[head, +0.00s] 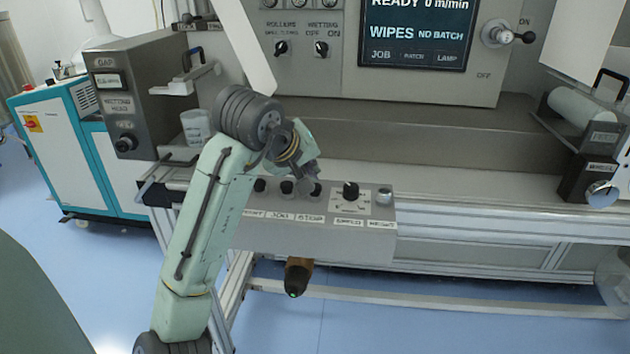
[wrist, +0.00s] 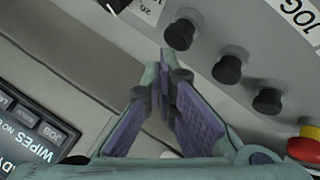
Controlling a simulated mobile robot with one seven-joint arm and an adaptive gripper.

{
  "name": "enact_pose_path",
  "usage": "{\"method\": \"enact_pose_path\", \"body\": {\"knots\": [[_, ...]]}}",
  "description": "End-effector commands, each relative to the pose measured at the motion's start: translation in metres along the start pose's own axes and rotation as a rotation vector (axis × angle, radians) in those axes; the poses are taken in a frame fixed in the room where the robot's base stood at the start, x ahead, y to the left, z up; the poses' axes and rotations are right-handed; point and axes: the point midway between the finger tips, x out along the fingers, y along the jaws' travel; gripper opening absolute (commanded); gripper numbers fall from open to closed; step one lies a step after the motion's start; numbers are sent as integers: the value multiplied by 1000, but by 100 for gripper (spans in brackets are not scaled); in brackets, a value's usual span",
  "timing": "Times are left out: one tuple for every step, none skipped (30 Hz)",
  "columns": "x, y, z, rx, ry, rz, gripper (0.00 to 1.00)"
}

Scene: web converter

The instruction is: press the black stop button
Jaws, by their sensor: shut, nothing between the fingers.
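The control panel box (head: 320,240) carries a row of black buttons above labels that include JOG and STOP. The black stop button (head: 316,189) stands above the STOP label, partly behind my gripper in the head view. In the wrist view I take it to be the upper black button (wrist: 180,34), between the knob and the middle button. My gripper (head: 308,184) is shut and empty, over the panel close to this button. In the wrist view its fingertips (wrist: 165,72) meet just below and left of the button. I cannot tell whether they touch anything.
Other black buttons (wrist: 228,68) (wrist: 268,100) sit beside the stop button, then a red-and-yellow emergency button (wrist: 305,147). A black speed knob (head: 350,190) is on its other side. The machine's screen (head: 418,32) and grey front rise behind the panel.

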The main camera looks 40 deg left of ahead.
Motion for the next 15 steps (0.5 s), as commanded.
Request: {"method": "enact_pose_path", "body": {"knots": [[-3,2,-2,0,-1,0,0],[-3,2,-2,0,-1,0,0],[-3,2,-2,0,-1,0,0],[-3,2,-2,0,0,0,0],[-3,2,-2,0,0,0,0],[-3,2,-2,0,0,0,0],[-3,2,-2,0,0,1,0],[-3,2,-2,0,0,1,0],[-3,2,-2,0,0,1,0],[-3,2,-2,0,0,1,0],[-3,2,-2,0,0,1,0],[-3,3,-2,0,0,1,0],[-4,3,-3,0,0,1,0],[-5,4,-4,0,0,1,0],[-7,6,-5,0,0,2,0]]}}
